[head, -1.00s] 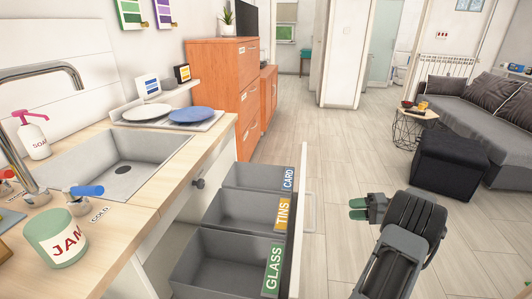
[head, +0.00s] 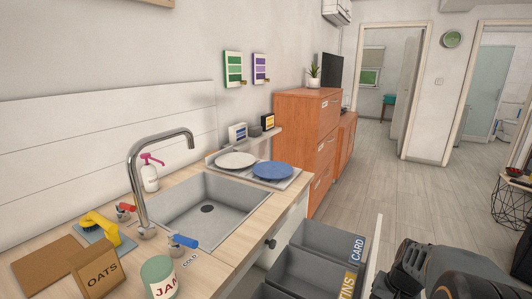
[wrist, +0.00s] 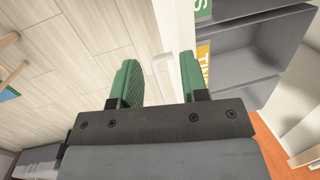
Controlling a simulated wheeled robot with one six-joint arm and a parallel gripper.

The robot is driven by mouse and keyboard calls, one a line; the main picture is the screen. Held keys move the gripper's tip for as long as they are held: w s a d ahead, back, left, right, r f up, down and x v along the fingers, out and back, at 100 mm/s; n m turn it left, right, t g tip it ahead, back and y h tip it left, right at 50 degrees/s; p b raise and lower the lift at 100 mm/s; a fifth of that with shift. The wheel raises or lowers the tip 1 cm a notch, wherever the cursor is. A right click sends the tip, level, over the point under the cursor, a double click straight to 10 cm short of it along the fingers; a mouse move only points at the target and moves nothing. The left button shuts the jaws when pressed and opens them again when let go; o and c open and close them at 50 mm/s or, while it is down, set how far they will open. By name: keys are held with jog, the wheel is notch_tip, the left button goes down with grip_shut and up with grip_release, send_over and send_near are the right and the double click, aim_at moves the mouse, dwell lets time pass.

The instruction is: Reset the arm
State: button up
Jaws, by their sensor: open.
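My gripper (wrist: 158,88) shows in the wrist view with its two green fingers apart and nothing held between them. A white drawer front edge (wrist: 170,40) lies beyond the fingers; I cannot tell whether they touch it. In the head view my arm is at the bottom right, and the fingers are out of frame there. The pulled-out drawer has grey bins, with a CARD label (head: 357,249) and a TINS label (head: 347,285) on them. The GLASS bin is cut off in the head view.
The counter holds a sink (head: 205,207), a tap (head: 140,185), a JAM jar (head: 158,278), an OATS packet (head: 97,270) and a blue plate (head: 273,170). An orange cabinet (head: 305,140) stands beyond. The floor (head: 400,195) right of the drawer is open, with a wire table (head: 513,200) at the right.

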jog(key=s+a+r+n+t+h+p, duration=0.1)
jog(key=s+a+r+n+p, duration=0.1)
jog(key=a+r+p, duration=0.3)
jog(key=s+a+r+n+t+h+p, duration=0.1)
jog(key=a+r+n+p, duration=0.3)
jog(key=a+r, duration=0.5)
notch_tip(320, 180, up, 5)
jog(key=shift+s+a+r+n+t+p, duration=0.1)
jog(key=shift+s+a+n+t+p, duration=0.3)
jog(key=shift+n+t, duration=0.35)
